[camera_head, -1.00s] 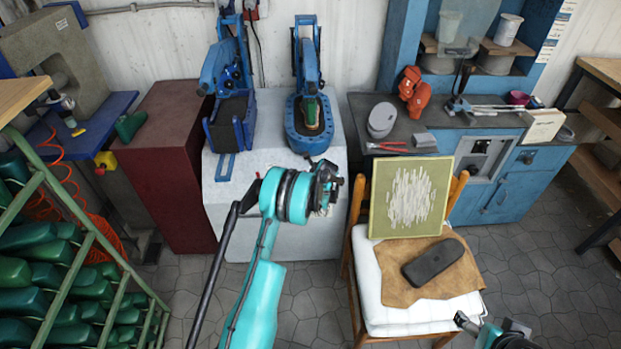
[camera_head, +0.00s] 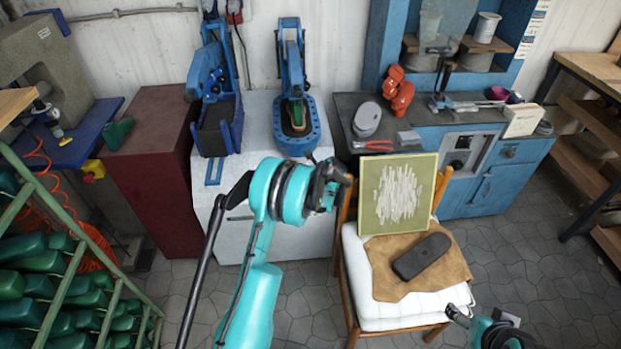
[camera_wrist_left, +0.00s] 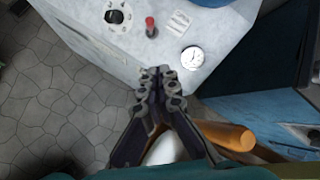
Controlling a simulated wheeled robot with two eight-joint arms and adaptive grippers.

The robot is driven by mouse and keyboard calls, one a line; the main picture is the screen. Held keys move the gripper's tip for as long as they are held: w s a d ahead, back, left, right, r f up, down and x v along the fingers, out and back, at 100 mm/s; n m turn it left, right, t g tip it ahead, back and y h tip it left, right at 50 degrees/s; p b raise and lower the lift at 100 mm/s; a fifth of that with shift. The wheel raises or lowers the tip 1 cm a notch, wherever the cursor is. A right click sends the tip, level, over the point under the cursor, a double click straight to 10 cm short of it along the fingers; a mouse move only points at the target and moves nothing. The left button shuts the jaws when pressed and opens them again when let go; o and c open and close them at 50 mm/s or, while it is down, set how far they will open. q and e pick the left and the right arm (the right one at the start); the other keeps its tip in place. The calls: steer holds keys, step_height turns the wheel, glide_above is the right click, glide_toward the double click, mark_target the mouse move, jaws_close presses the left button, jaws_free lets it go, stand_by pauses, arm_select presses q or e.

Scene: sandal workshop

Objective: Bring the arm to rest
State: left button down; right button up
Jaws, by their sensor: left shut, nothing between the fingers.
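My left arm, turquoise, rises from the bottom of the head view and bends at a dark-ringed joint. Its gripper (camera_head: 338,178) hangs in the air in front of the white press cabinet (camera_head: 290,225), just left of the green-framed panel (camera_head: 372,222) on the chair.
The wooden chair (camera_head: 349,290) holds a leather piece (camera_head: 385,283) and a dark sole (camera_head: 421,256). Two blue presses (camera_head: 292,75) stand on the cabinet. A green rack (camera_head: 60,300) with shoe lasts is at left, a blue workbench (camera_head: 500,190) at right. Tiled floor is open at lower right.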

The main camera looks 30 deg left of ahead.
stand_by(0.5)
arm_select(q)
steer(key=s+d+r+n+h, duration=0.2)
steer(key=s+d+r+n, duration=0.3)
steer(key=s+r, duration=0.35)
steer(key=s+d+r+n+h, duration=0.1)
steer(key=s+d+r+n, duration=0.35)
steer(key=s+r, duration=0.4)
steer(key=s+d+n+h, duration=0.1)
steer(key=s+d+n, duration=0.2)
steer(key=s, duration=0.4)
steer(key=s+d+r+n+t+h, duration=0.1)
steer(key=s+d+n, duration=0.2)
steer(key=s, duration=0.4)
steer(key=s+d+r+n+h, duration=0.1)
steer(key=s+d+n, duration=0.2)
steer(key=s, duration=0.4)
steer(key=shift+s+d+n, duration=0.15)
steer(key=shift+s+n, duration=0.15)
steer(key=shift+n, duration=0.55)
